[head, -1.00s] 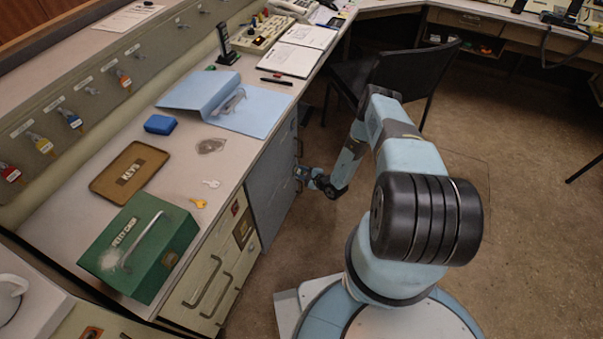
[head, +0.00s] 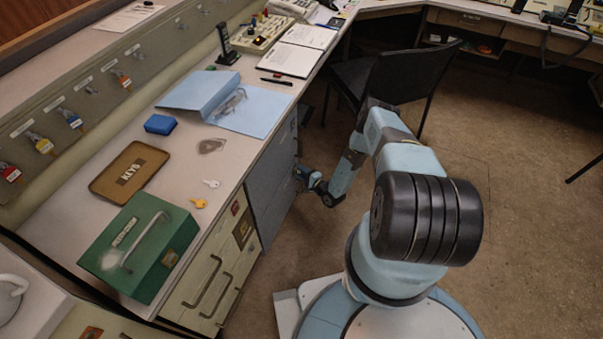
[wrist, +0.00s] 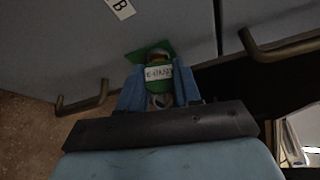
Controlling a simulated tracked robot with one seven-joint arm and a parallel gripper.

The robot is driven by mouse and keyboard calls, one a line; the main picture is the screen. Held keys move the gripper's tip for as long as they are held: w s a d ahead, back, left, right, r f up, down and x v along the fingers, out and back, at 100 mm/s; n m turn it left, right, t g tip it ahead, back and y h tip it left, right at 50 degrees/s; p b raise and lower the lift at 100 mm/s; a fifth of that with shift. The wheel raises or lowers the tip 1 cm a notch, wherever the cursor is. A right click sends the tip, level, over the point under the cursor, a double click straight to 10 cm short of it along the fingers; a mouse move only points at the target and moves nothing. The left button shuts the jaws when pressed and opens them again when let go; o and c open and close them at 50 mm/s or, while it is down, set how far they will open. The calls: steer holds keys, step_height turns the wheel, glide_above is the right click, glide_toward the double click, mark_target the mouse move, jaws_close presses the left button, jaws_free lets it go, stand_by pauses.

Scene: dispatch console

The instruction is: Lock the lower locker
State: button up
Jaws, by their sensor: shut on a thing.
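The grey-blue lockers (head: 268,190) are below the desk top, their fronts facing the floor side. My gripper (head: 303,174) is at the locker front, low down. In the wrist view my gripper (wrist: 160,92) is shut on a green tagged key (wrist: 158,84) with a white label that is too blurred to read. The key's far end meets a brass-coloured round part, likely the lock, at a green patch on the locker front (wrist: 75,50). How deep the key sits is hidden. A white label with "B" (wrist: 119,7) is on the panel.
Dark bar handles stand out left (wrist: 82,102) and right (wrist: 275,50) of my gripper in the wrist view. A black chair (head: 385,80) is behind my arm.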

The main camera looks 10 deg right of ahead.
steer(key=shift+n, duration=0.4)
